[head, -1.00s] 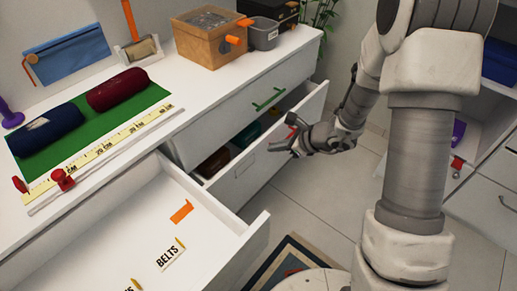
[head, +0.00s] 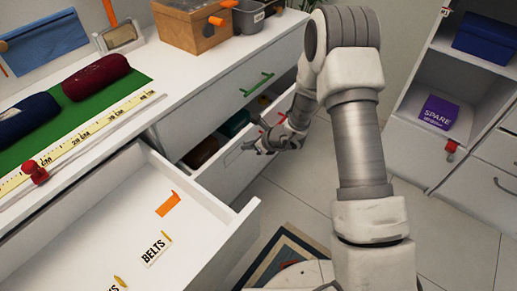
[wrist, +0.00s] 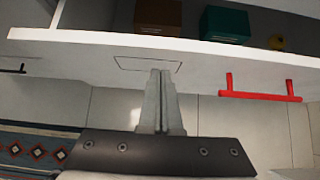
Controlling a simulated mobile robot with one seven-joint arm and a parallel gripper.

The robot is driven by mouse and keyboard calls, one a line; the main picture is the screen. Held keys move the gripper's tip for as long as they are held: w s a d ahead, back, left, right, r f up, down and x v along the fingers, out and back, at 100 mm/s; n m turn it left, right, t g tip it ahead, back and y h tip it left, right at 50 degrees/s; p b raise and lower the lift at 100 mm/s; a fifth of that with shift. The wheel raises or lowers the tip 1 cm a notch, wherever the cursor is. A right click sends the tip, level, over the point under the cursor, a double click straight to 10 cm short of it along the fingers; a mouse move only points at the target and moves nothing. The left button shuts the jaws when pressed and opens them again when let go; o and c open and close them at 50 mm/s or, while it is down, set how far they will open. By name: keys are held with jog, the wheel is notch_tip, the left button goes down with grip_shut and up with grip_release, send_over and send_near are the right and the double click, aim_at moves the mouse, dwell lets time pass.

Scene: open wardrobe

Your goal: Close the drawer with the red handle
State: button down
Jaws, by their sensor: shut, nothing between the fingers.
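The drawer with the red handle (head: 215,180) is pulled open below the drawer with the green handle (head: 257,84). Its red handle (wrist: 261,90) shows on the white drawer front (wrist: 75,40) in the wrist view, right of my gripper. My gripper (wrist: 160,76) is shut and empty, its fingertips close to the drawer front and left of the handle. Whether they touch it I cannot tell. In the head view my gripper (head: 249,147) is at the outer side of this front, and my arm hides its far end. Brown and teal boxes (wrist: 225,23) lie inside the drawer.
Another open drawer (head: 110,215) with a BELTS label stands at the left front. A shelf unit with a purple SPARE box (head: 439,112) is at the right. A patterned rug (head: 283,255) lies on the floor.

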jog(key=shift+w+a, duration=0.6)
jog(key=shift+a, duration=0.15)
jog(key=w+a, duration=0.5)
jog(key=a, duration=0.2)
jog(key=shift+w+a+r, duration=0.15)
jog(key=shift+w+a, duration=0.1)
jog(key=shift+w, duration=0.1)
jog(key=shift+a, duration=0.1)
